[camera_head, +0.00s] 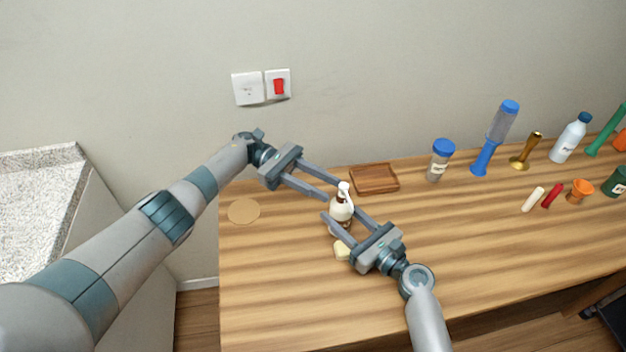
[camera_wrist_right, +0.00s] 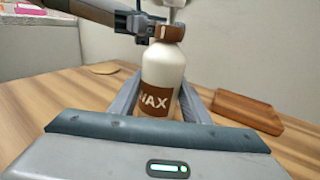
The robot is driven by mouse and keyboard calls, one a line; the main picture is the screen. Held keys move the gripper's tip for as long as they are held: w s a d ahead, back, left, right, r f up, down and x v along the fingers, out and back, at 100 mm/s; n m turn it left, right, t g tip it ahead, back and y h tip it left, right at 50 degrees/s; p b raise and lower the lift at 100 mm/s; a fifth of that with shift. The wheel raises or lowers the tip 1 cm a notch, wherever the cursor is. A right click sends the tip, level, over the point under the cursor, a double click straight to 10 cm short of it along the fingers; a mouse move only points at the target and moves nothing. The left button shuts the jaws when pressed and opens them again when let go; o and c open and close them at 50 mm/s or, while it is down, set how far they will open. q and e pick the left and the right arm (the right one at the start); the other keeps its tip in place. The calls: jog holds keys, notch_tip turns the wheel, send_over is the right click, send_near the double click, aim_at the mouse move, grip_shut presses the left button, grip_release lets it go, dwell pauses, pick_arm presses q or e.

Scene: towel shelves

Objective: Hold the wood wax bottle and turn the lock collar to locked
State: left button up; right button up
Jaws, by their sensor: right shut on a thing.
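The wood wax bottle (camera_head: 341,209) is cream-white with a pump head and stands upright on the wooden table. In the right wrist view the bottle (camera_wrist_right: 161,76) shows a brown "WAX" label and a brown lock collar (camera_wrist_right: 168,32) below the pump. My right gripper (camera_head: 341,214) is shut on the bottle's body from the front, one finger on each side. My left gripper (camera_head: 332,191) reaches in from the upper left, its fingers spread apart, tips close beside the pump head. I cannot tell whether they touch it. The collar's lock marking is not readable.
A brown wooden tray (camera_head: 374,178) lies just behind the bottle. A small yellowish block (camera_head: 342,250) is near my right gripper. A round tan disc (camera_head: 244,211) lies at left. A blue-lidded jar (camera_head: 440,160) and several bottles and small items stand at right. The front table is clear.

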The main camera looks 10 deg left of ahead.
pick_arm(q)
jog(key=shift+v, duration=1.35)
pick_arm(e)
jog(key=o, duration=1.3)
jog(key=shift+c, duration=0.2)
jog(key=v, duration=1.2)
jog(key=shift+s, duration=0.1)
pick_arm(q)
jog(key=shift+r, duration=0.1)
